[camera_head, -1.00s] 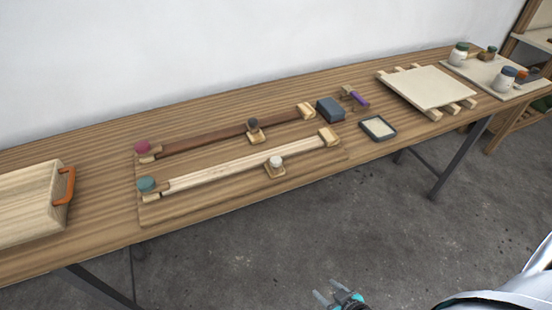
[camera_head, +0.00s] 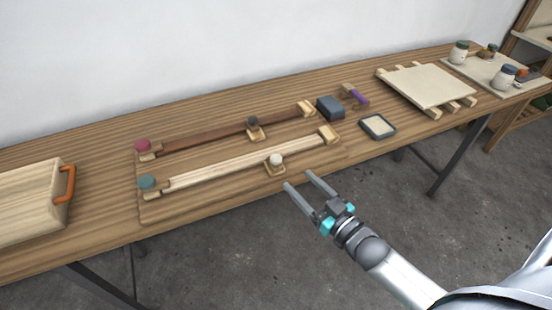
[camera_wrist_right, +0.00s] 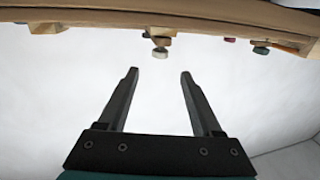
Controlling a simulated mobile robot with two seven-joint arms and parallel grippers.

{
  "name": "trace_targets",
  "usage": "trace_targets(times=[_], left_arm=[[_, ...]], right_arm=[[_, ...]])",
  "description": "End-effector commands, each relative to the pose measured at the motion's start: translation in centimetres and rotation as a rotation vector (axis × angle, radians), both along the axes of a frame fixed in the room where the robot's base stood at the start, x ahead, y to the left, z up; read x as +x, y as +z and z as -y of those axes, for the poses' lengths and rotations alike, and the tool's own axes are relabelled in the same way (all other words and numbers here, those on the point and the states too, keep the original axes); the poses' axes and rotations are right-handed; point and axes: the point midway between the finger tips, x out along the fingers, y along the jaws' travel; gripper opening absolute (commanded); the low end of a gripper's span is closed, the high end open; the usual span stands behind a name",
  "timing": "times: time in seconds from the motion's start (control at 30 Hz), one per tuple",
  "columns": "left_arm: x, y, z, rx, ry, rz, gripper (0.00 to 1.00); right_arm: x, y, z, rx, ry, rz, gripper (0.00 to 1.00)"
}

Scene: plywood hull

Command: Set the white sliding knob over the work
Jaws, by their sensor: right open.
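The white sliding knob (camera_head: 276,159) sits on a small wooden slider (camera_head: 275,170) at the front edge of the pale wooden strip (camera_head: 235,161), right of its middle. My right gripper (camera_head: 297,178) is open and empty, off the table's front edge in the head view, with its fingers pointing up-left toward the knob. In the right wrist view the open fingers (camera_wrist_right: 160,72) point toward a small whitish knob (camera_wrist_right: 160,53) above them, apart from it. My left gripper is not in view.
A dark strip (camera_head: 205,131) with a dark knob (camera_head: 253,122) lies behind the pale one. Teal (camera_head: 147,181) and pink (camera_head: 142,145) knobs mark the left ends. A wooden box with an orange handle (camera_head: 69,184) stands left. A grey block (camera_head: 330,107) and tray (camera_head: 378,127) are right.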

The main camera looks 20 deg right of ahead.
Motion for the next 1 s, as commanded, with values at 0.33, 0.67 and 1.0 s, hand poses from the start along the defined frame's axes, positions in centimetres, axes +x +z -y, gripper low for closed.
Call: trace_targets(times=[0.33,0.67,1.0], left_arm=[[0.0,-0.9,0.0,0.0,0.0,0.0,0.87],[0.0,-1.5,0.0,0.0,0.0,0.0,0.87],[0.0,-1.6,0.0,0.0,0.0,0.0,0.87]], right_arm=[[5.7,0.0,-1.3,-0.002,0.0,0.001,0.67],[9.6,-0.1,-2.2,0.0,0.0,-0.001,0.67],[10.4,-0.1,-2.4,-0.001,0.0,-0.003,0.67]])
